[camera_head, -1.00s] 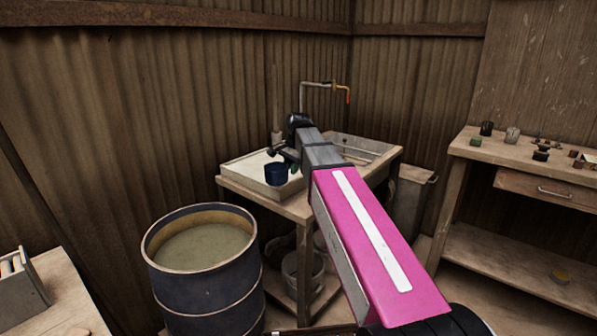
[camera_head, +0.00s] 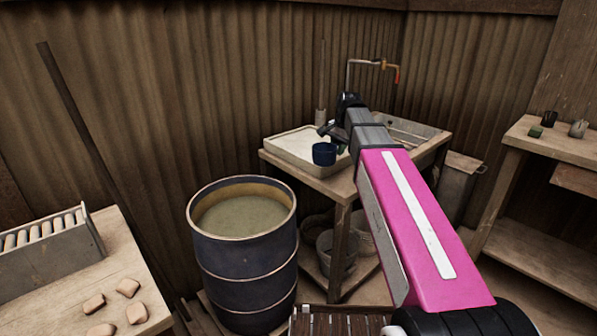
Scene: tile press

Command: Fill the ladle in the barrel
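The barrel (camera_head: 245,265) is a dark blue drum, open at the top, standing left of centre. Murky greenish-grey liquid (camera_head: 243,215) lies below its rim. The ladle (camera_head: 324,154) shows as a dark blue cup, upright, right of the barrel and in front of a sand-coloured tray. My gripper (camera_head: 335,132) is at the cup's upper right, at the far end of my outstretched arm. The fingers are small and dark, but they appear closed on the ladle. The cup's inside is too small to read. My gripper and the ladle are clear of the barrel.
A wooden table (camera_head: 342,186) holds the pale tray (camera_head: 285,148) and a basin under a tap (camera_head: 385,66). A bench (camera_head: 125,250) with a rack and several clay pieces stands left. A workbench (camera_head: 540,145) stands right. Slatted wood (camera_head: 330,322) lies front centre.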

